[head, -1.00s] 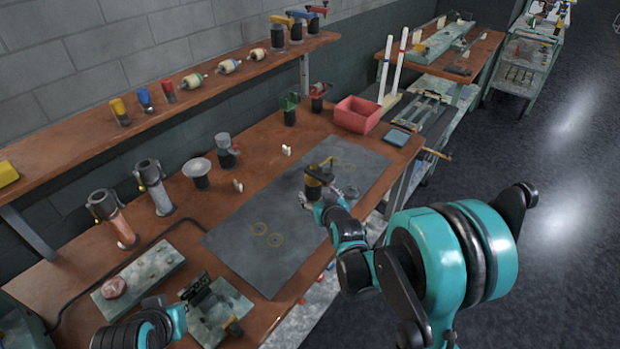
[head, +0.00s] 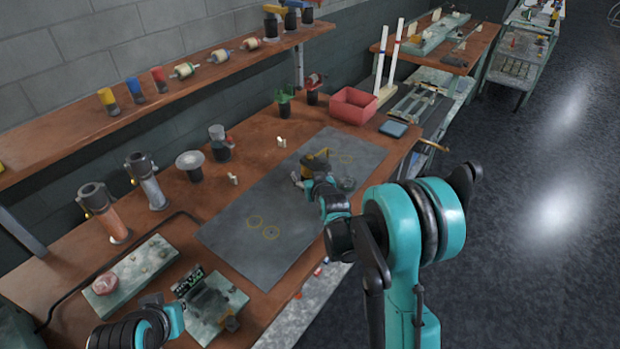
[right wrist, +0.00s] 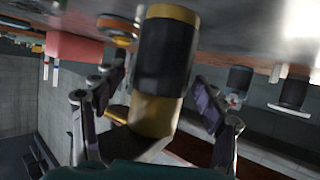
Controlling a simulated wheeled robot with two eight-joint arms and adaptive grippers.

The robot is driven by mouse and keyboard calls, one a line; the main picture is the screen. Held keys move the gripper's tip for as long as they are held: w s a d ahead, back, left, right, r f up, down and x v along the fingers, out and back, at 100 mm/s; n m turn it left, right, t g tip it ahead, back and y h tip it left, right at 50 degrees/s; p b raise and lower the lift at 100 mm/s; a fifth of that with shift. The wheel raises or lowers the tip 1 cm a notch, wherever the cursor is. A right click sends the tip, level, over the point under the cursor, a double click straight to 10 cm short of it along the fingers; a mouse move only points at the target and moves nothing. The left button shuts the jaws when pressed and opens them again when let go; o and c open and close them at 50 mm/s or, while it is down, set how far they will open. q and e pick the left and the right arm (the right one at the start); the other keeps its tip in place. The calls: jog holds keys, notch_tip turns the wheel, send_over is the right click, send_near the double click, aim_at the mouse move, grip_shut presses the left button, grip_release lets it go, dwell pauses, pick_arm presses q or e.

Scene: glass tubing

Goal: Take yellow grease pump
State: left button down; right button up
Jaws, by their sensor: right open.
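The yellow grease pump (head: 318,158) has a dark body and a yellow top, and stands on the dark mat (head: 235,213) on the workbench. My right gripper (head: 307,172) is at the pump and partly hides it. In the right wrist view, which is upside down, the pump (right wrist: 165,60) lies between the two open fingers of my right gripper (right wrist: 162,95). Gaps show between the pump and both fingers. Part of my left arm shows at the lower left of the head view, but I cannot make out its gripper.
A red bin (head: 354,105) and a blue pad (head: 393,129) lie beyond the mat. Green-topped (head: 284,101) and red-topped (head: 313,90) pumps stand at the back. A grey disc-topped item (head: 190,163) stands left of the mat.

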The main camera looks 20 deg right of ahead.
jog(key=c, duration=1.5)
jog(key=shift+c, duration=0.8)
jog(key=shift+r, duration=0.15)
